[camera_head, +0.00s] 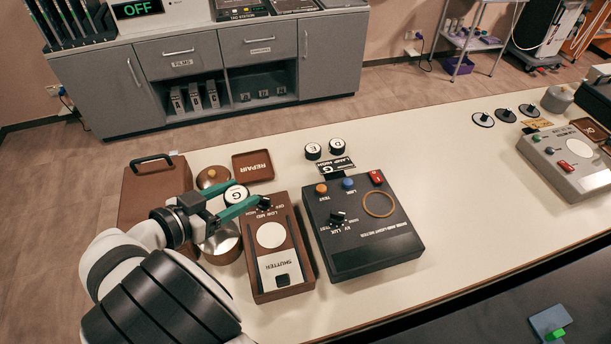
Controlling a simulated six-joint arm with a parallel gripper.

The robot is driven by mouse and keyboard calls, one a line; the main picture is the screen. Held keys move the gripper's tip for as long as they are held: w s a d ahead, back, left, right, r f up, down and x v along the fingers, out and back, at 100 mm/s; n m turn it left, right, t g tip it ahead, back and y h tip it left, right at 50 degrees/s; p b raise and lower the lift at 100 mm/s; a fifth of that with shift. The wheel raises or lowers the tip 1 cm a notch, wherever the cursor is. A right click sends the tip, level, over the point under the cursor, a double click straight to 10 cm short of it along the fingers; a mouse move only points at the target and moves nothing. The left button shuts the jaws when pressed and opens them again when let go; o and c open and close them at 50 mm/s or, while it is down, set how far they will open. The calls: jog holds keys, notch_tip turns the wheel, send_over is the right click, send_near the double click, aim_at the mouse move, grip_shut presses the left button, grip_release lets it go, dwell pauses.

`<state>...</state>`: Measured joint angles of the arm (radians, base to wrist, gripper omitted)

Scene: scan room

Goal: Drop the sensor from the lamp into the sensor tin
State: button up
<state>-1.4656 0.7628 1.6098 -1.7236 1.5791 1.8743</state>
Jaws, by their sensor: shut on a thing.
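My gripper (246,191) has its green fingers closed on the sides of a round black piece with a white top marked G (236,196), which looks like the sensor. It holds this piece left of the dial end of the brown shutter box (298,262). An open round metal tin (231,250), likely the sensor tin, stands just below the gripper in the picture, partly hidden by my arm. What is inside it I cannot tell. A small lamp card (338,164) lies behind the black light meter (374,243).
A brown REPAIR tray (253,167) and a round brown lid-like piece (207,177) lie behind the gripper. A brown case (145,183) stands at the left. The table's middle right is clear.

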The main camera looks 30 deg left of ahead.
jog(key=s+a, duration=0.1)
jog(key=s, duration=0.1)
jog(key=s+a+f, duration=0.1)
jog(key=s+a, duration=0.1)
jog(key=shift+a, duration=0.25)
jog(key=shift+f, duration=2.75)
grip_shut()
jog(key=o, duration=1.5)
grip_release()
jog(key=v, duration=1.5)
jog(key=shift+s, duration=0.4)
jog(key=shift+r, duration=0.1)
